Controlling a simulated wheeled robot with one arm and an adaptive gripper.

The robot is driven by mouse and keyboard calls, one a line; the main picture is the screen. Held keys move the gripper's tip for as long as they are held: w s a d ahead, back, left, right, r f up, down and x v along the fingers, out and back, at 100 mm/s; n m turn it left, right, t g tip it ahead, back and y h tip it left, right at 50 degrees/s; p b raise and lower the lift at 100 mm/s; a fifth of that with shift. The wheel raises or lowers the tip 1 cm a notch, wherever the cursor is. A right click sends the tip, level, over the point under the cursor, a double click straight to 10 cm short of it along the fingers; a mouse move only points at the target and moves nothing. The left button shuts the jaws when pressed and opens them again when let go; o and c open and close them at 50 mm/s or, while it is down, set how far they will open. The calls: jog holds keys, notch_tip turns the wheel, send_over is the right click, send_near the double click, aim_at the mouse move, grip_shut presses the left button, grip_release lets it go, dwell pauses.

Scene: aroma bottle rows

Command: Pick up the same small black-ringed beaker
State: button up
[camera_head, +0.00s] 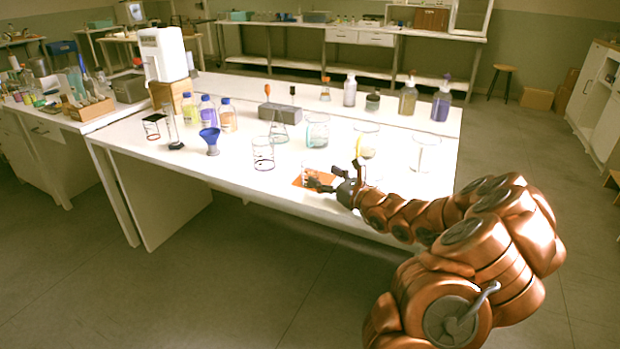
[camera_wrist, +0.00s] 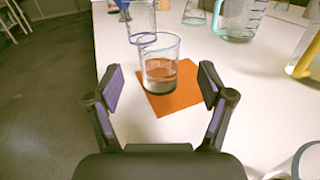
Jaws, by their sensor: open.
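A small clear beaker (camera_wrist: 160,70) with a bluish rim and a dark band at its base stands upright on an orange mat (camera_wrist: 172,103). In the head view the mat (camera_head: 300,181) lies near the table's front edge, and my gripper partly hides the beaker there. My gripper (camera_wrist: 160,88) is open and empty. In the wrist view its fingers are spread wide to left and right, with the beaker ahead between their lines and touching neither. In the head view my gripper (camera_head: 333,183) reaches in low from the right.
A blue funnel (camera_head: 210,140), a conical flask (camera_head: 279,128), a larger beaker (camera_head: 317,131) and a glass vessel (camera_head: 426,153) stand around. The table's front edge is close.

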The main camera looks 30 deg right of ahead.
aim_at(316, 171)
jog(key=w, duration=0.3)
jog(key=w+a, duration=0.1)
jog(key=w, duration=0.1)
jog(key=shift+w+f, duration=0.1)
jog(key=shift+f, duration=0.15)
jog(key=shift+w+a+r, duration=0.1)
jog(key=shift+w, duration=0.45)
jog(key=shift+c, duration=0.2)
jog(key=c, duration=1.3)
jog(key=shift+o, duration=0.2)
jog(key=shift+r, duration=0.2)
